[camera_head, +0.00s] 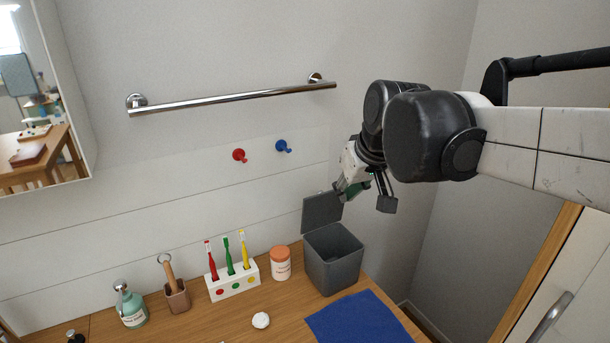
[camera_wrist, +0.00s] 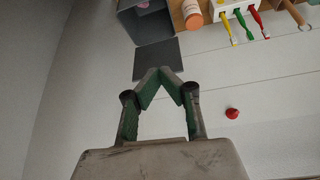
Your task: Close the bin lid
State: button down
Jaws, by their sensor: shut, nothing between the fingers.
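The grey bin (camera_head: 334,262) stands on the wooden counter near its right end. Its lid (camera_head: 322,211) is open and stands up at the back of the bin, by the wall. In the wrist view the lid (camera_wrist: 157,57) is a dark square beside the bin (camera_wrist: 145,28), which holds something pink. My gripper (camera_head: 341,189) is above the bin, close to the lid's upper right corner. In the wrist view my gripper's fingertips (camera_wrist: 160,72) meet with nothing between them and overlap the lid's edge; I cannot tell whether they touch it.
An orange-and-white jar (camera_head: 280,264) stands left of the bin, beside a toothbrush holder (camera_head: 234,283). A blue cloth (camera_head: 358,319) lies in front of the bin. A towel bar (camera_head: 235,98) and red (camera_head: 239,155) and blue (camera_head: 283,146) hooks are on the wall.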

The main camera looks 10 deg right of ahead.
jog(key=r+n+p, duration=0.1)
jog(key=r+n, duration=0.1)
send_over(322, 192)
jog(key=s, duration=0.2)
jog(key=shift+g+y, duration=0.4)
jog(key=f, duration=0.3)
jog(key=w+f+p, duration=0.1)
jog(key=f, duration=0.5)
jog(key=shift+w+d+f, duration=0.1)
jog(key=shift+w+d, duration=0.05)
jog(key=shift+w, duration=0.2)
jog(key=shift+s+d+f+p, duration=0.1)
jog(key=shift+s+p, duration=0.2)
jog(key=shift+s, duration=0.1)
jog(key=shift+s+f, duration=0.1)
